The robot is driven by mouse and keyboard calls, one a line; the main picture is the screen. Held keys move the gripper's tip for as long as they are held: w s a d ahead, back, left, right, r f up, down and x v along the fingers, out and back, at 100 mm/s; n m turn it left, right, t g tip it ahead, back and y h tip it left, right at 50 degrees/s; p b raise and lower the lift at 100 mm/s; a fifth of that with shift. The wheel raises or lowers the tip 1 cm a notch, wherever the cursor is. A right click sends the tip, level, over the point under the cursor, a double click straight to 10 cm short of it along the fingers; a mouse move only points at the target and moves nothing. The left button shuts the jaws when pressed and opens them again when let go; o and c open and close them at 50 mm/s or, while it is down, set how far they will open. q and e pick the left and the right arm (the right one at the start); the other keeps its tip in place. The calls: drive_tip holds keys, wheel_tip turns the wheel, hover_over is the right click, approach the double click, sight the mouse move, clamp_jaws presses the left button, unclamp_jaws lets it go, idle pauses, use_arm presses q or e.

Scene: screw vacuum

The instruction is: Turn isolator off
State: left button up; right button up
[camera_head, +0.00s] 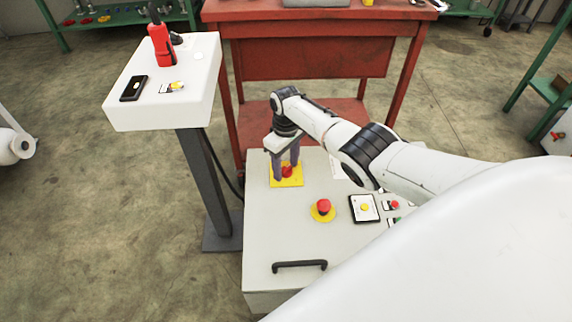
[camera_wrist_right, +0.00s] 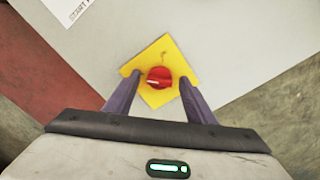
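The isolator is a red rotary knob (camera_head: 288,172) on a yellow square plate (camera_head: 285,183), set in the top of the light grey cabinet (camera_head: 275,235). In the right wrist view the knob (camera_wrist_right: 159,77) sits near the picture's middle, with a pale mark across it. My right gripper (camera_head: 287,167) points down over it. Its two purple-grey fingers stand on either side of the knob, open, with a visible gap on both sides (camera_wrist_right: 159,80). My left gripper is not in view; only a white part of my own shows at the left edge.
A red emergency button on a yellow disc (camera_head: 323,209), a black-framed panel (camera_head: 364,208) and a black handle (camera_head: 300,265) are on the cabinet. A white pedestal (camera_head: 150,115) carrying a red device (camera_head: 161,44) stands left. A red workbench (camera_head: 315,60) stands behind.

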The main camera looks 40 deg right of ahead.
sight(286, 168)
drive_tip(key=shift+r, duration=0.25)
use_arm(q)
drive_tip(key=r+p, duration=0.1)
drive_tip(key=p, duration=0.1)
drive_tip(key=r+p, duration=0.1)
drive_tip(key=p, duration=0.2)
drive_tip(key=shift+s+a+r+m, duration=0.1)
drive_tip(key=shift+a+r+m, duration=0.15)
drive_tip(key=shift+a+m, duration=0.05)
use_arm(e)
wheel_tip(286, 168, up, 10)
drive_tip(key=shift+f, duration=0.15)
